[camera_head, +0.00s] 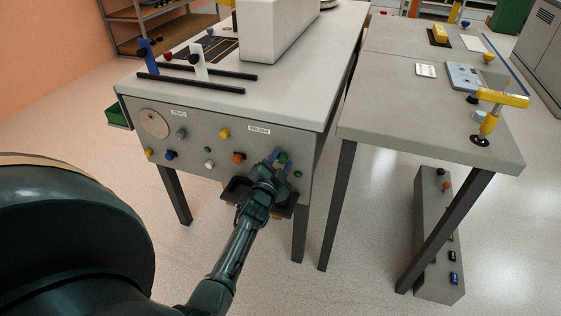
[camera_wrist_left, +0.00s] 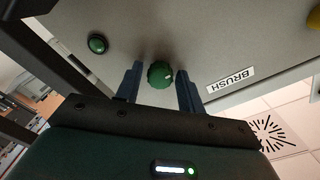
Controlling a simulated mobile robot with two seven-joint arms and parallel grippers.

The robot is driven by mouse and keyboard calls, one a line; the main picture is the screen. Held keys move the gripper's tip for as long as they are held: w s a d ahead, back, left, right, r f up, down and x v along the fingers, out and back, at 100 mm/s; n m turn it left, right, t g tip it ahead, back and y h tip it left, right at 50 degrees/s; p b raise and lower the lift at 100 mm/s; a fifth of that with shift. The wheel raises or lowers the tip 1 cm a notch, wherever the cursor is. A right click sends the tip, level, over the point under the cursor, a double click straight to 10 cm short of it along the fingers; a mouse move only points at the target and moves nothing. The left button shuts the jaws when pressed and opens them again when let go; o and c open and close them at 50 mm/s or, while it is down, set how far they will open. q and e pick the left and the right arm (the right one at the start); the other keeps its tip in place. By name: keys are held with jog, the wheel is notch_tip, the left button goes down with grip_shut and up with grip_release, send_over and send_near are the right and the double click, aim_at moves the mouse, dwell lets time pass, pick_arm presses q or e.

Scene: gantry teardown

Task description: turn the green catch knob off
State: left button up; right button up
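The green catch knob (camera_wrist_left: 160,74) sits on the grey front panel below the BRUSH label. In the head view the knob (camera_head: 283,158) shows just beyond my left fingertips. My left gripper (camera_wrist_left: 159,88) is open, with one blue finger on each side of the knob. In the wrist view a gap shows between the knob and each finger, so I see no grip on it. In the head view my left gripper (camera_head: 278,158) reaches up to the panel's right part. A white mark shows on the knob's face. My right gripper is not in view.
A smaller green button (camera_wrist_left: 97,43) is beside the knob on the panel (camera_head: 200,135). Other coloured knobs, such as an orange one (camera_head: 239,158), sit to the left. A dark tray (camera_head: 240,190) is under the panel's edge. A second table (camera_head: 400,110) stands at right.

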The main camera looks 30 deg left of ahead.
pick_arm(q)
jog(key=c, duration=0.7)
jog(key=shift+c, duration=0.2)
